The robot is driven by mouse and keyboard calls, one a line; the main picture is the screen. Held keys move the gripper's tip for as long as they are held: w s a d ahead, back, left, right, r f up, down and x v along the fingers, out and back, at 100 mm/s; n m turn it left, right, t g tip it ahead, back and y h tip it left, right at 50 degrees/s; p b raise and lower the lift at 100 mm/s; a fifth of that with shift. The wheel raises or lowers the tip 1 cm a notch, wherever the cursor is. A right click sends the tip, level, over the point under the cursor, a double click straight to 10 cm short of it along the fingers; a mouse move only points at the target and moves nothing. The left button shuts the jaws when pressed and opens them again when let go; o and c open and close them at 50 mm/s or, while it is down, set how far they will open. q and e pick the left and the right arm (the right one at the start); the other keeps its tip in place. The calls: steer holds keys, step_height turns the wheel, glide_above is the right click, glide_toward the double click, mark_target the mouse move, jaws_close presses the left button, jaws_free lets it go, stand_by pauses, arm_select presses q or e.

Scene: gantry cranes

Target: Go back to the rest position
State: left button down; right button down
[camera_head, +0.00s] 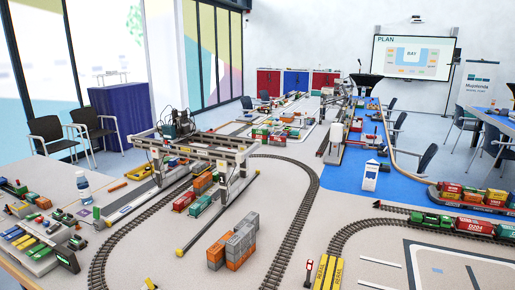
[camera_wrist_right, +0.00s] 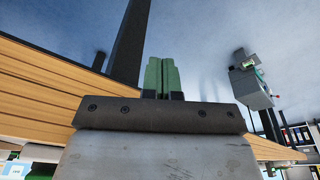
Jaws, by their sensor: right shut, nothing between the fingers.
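My right gripper (camera_wrist_right: 161,78) shows in the right wrist view. Its two green fingers lie side by side, shut, with nothing between them. No object touches the fingers there. Neither of my grippers shows in the head view. My left gripper is not in view.
In the head view a gantry crane (camera_head: 195,148) spans tracks with wagons. Stacked grey and orange containers (camera_head: 236,243) stand in front of it. A green locomotive (camera_head: 431,220) is at the right. A wooden slatted edge (camera_wrist_right: 45,85) lies left in the wrist view.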

steer(key=s+d+f+g+b, duration=0.1)
steer(key=s+d+f, duration=0.2)
steer(key=s+f, duration=1.3)
step_height(320, 180, down, 2)
steer(key=shift+s+f+b, duration=0.1)
steer(key=shift+s+b, duration=0.05)
steer(key=shift+b, duration=0.15)
